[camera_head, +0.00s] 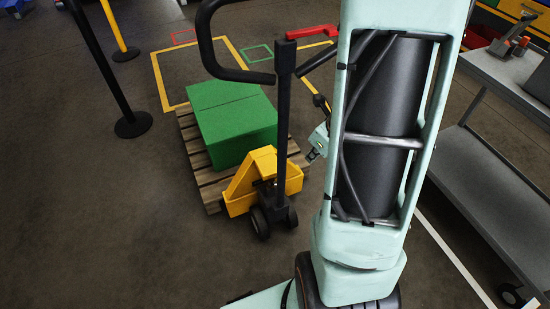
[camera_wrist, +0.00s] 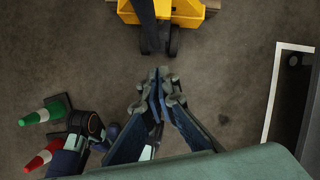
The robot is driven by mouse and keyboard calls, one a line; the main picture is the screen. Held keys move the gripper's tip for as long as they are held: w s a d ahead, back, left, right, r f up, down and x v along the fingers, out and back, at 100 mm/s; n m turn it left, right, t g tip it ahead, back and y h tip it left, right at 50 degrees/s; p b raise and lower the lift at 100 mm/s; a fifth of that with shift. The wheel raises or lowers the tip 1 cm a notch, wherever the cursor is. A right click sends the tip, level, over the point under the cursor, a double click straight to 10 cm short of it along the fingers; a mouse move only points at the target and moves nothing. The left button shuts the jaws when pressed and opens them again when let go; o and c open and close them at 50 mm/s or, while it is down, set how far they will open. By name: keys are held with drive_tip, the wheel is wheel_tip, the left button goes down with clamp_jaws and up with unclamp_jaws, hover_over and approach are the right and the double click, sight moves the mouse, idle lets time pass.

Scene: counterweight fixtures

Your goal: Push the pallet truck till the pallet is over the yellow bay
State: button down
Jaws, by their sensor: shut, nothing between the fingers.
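The yellow pallet truck (camera_head: 240,197) stands under the wooden pallet (camera_head: 207,183), its upright tiller (camera_head: 283,130) and black loop handle (camera_head: 206,45) towards me. A green box (camera_head: 235,125) rides on the pallet. The yellow-outlined bay (camera_head: 157,80) lies beyond. The pallet's far end is at the bay's near edge, and most of the pallet lies outside it; the box hides part of that edge. In the wrist view my gripper (camera_wrist: 159,85) is shut and empty, apart from the truck's yellow body (camera_wrist: 186,10) and dark wheels (camera_wrist: 158,42) above it in the picture.
A black post (camera_head: 132,125) stands left of the pallet, a yellow post (camera_head: 125,53) farther back. A grey shelf cart (camera_head: 480,160) is at right. Green (camera_wrist: 45,112) and red-white (camera_wrist: 43,157) cones show in the wrist view.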

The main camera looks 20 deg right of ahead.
drive_tip(key=w+a+f+m+b, duration=0.1)
drive_tip(key=w+a+f+b, duration=0.2)
drive_tip(key=f, duration=0.7)
drive_tip(key=shift+w+m+b, duration=0.3)
drive_tip(key=shift+w+b, duration=0.8)
drive_tip(key=shift+w, duration=1.15)
drive_tip(key=shift+w, duration=0.1)
